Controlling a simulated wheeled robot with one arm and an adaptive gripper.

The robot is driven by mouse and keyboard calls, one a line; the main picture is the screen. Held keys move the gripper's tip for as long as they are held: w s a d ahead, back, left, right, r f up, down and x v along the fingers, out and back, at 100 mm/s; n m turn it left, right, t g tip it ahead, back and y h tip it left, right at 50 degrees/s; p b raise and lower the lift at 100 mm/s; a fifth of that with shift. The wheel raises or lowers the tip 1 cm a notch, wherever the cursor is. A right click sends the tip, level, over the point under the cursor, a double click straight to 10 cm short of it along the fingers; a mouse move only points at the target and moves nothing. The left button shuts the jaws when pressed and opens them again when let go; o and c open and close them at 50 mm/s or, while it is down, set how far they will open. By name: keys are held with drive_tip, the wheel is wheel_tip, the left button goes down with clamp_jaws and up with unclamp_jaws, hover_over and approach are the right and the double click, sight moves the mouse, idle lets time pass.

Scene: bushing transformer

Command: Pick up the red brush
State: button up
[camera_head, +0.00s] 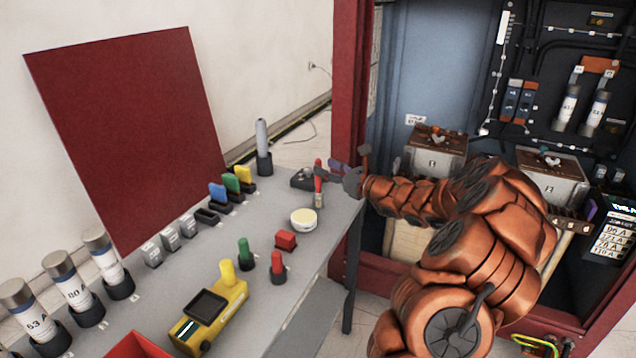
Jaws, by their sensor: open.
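The red brush (318,181) stands upright at the far right end of the grey table, with its red handle up and its pale bristle end down. My gripper (342,168) is at the table's far right edge, just right of the brush. Its jaws are open, and one dark finger reaches toward the brush handle. I cannot tell whether the finger touches the handle. The gripper partly covers the area around the brush.
A dark holder (302,180) is left of the brush, and a round cream tin (303,220) is in front. A red block (286,240) and a yellow device (208,318) are nearer. The open cabinet's red frame (352,100) rises behind my gripper.

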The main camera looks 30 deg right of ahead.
sight(321, 165)
drive_tip(key=shift+x, duration=1.8)
drive_tip(key=shift+r, duration=0.1)
drive_tip(key=shift+c, duration=0.2)
clamp_jaws()
